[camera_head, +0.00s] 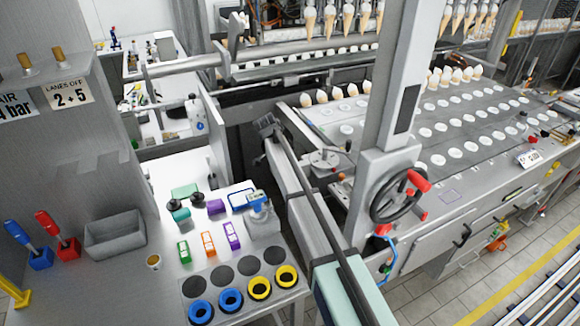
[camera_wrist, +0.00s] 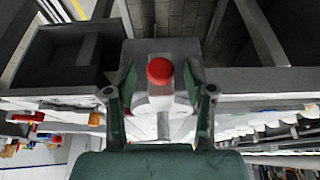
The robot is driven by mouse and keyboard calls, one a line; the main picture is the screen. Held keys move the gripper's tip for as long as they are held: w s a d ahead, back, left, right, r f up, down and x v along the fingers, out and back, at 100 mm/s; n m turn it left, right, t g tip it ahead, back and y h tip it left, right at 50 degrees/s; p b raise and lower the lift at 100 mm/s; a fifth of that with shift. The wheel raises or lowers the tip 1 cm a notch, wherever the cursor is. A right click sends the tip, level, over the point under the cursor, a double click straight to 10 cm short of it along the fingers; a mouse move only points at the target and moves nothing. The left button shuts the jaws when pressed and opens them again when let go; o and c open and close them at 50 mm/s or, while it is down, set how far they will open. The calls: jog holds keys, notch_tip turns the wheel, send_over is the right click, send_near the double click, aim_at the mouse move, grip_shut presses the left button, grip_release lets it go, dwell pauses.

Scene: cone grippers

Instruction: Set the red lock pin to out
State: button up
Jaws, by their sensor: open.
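A round red knob, seemingly the red lock pin (camera_wrist: 160,71), shows end-on in the wrist view on a pale grey block. My gripper (camera_wrist: 158,92) is open, with one green finger on each side of the knob and a gap on both sides. How far the knob stands out, and its depth from the fingertips, I cannot tell. In the head view, the dark handwheel (camera_head: 376,204) on the grey column has a red handle (camera_head: 418,181), and a small red part (camera_head: 424,217) shows below it. I cannot tell whether either is this knob. My gripper is not clearly visible there.
The grey column (camera_head: 384,110) rises beside the conveyor of cones (camera_head: 455,126). A blue curved handle (camera_head: 392,262) hangs below the handwheel. In the wrist view, a dark open box (camera_wrist: 65,50) lies left of the knob, and a grey beam (camera_wrist: 262,32) lies right.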

jog(key=shift+f, duration=0.15)
grip_shut()
jog(key=shift+s+a+b, duration=0.55)
jog(key=shift+a+b, duration=0.25)
jog(key=shift+a, duration=0.1)
grip_release()
jog(key=v, duration=1.2)
